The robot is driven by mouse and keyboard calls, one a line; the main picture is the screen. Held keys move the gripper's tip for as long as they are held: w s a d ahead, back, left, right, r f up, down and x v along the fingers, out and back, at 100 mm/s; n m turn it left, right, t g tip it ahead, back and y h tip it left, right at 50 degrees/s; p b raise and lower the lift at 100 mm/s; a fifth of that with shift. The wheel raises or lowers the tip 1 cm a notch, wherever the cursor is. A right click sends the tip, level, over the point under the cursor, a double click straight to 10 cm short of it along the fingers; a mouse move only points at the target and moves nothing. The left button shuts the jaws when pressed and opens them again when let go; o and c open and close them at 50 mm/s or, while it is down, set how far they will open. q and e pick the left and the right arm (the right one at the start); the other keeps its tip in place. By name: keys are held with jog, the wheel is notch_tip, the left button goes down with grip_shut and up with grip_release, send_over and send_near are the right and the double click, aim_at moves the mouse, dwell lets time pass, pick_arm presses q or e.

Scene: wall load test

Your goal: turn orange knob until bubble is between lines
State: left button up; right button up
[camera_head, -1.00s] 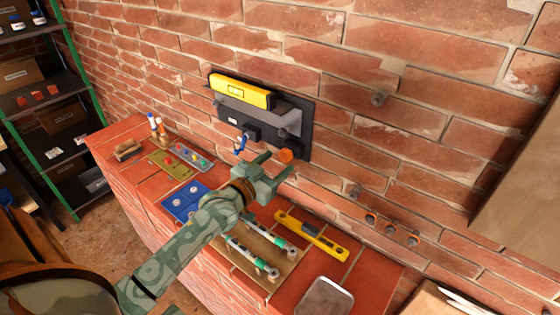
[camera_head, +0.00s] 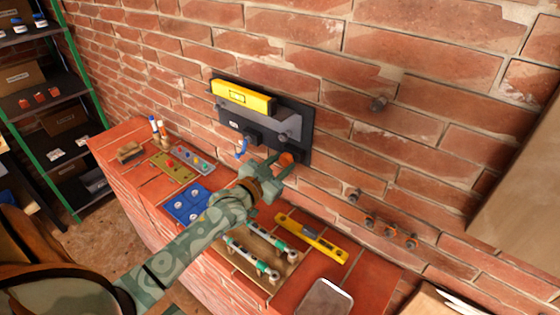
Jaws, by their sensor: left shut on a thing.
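The orange knob (camera_head: 286,159) is at the lower right of a dark plate (camera_head: 302,118) on the brick wall. A yellow level (camera_head: 241,96) with a framed vial window lies along the plate's top. The bubble and its lines are too small to make out. My left gripper (camera_head: 281,166) is at the knob, with its fingers on either side, shut on it. The fingers partly hide the knob. My right gripper is not in view.
Below, a brick ledge holds a second yellow level (camera_head: 311,238), a board with torque wrenches (camera_head: 262,250), a blue tray (camera_head: 187,204) and a grey tray (camera_head: 325,299). A blue hook (camera_head: 242,148) hangs left of the knob. Pegs (camera_head: 380,103) stick out of the wall.

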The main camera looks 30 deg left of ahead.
pick_arm(q)
jog(key=o, duration=1)
jog(key=s+a, duration=0.1)
jog(key=s, duration=1.5)
jog(key=shift+s+a, duration=0.15)
